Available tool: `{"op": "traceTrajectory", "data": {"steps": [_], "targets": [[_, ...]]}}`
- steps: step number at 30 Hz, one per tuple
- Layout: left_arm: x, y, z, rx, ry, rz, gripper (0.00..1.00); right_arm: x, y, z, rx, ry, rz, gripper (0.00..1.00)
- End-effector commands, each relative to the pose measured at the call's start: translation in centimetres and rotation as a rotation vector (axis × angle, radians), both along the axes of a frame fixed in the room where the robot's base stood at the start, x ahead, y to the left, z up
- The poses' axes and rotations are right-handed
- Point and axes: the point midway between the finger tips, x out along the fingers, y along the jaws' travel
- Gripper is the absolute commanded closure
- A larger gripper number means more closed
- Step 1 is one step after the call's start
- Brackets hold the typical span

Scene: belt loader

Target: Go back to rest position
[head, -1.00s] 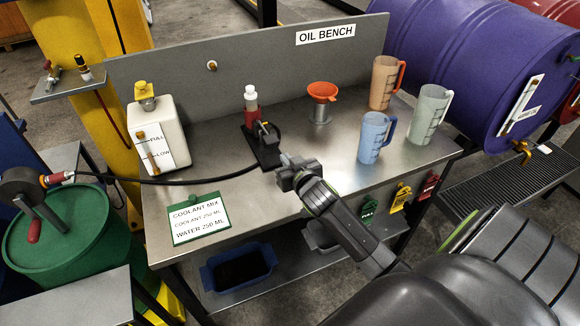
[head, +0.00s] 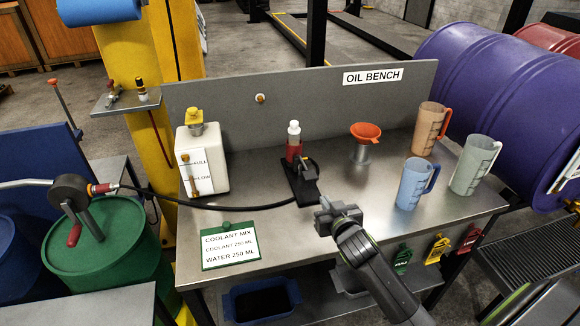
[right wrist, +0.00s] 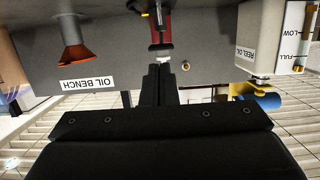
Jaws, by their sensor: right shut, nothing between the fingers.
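My right gripper (head: 326,205) is over the front part of the oil bench (head: 300,235), shut and empty. Its closed fingers (right wrist: 157,85) also show in the right wrist view. It is apart from the black holder with the red and white nozzle (head: 293,146), which stands just behind it to the left. My left gripper is not in view.
On the bench stand a white tank (head: 203,158), an orange funnel (head: 366,131), and blue (head: 412,185), grey (head: 474,166) and brown (head: 426,130) jugs. A black hose (head: 230,207) runs to the green drum (head: 98,240). A purple drum (head: 490,75) lies at right.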

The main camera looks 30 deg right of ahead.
Motion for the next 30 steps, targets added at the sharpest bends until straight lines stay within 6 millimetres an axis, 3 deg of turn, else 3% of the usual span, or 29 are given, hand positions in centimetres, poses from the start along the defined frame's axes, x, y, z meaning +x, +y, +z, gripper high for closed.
{"op": "traceTrajectory", "data": {"steps": [5,8,11,18,24,30], "targets": [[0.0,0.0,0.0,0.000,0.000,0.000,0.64,-0.2,0.0,-0.1,0.000,0.005,-0.002,1.00],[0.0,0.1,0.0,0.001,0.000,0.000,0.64,-1.5,0.1,-0.9,0.000,0.050,-0.015,1.00],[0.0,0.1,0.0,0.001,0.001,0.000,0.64,-4.7,0.4,-2.7,-0.002,0.159,-0.039,1.00],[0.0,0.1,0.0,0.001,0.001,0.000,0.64,-16.8,2.3,-6.8,-0.006,0.549,-0.053,1.00],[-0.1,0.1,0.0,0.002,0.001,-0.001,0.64,-24.1,4.0,-7.6,-0.002,0.776,-0.016,1.00],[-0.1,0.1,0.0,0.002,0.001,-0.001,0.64,-29.7,5.5,-7.3,0.009,0.943,0.033,1.00]]}}
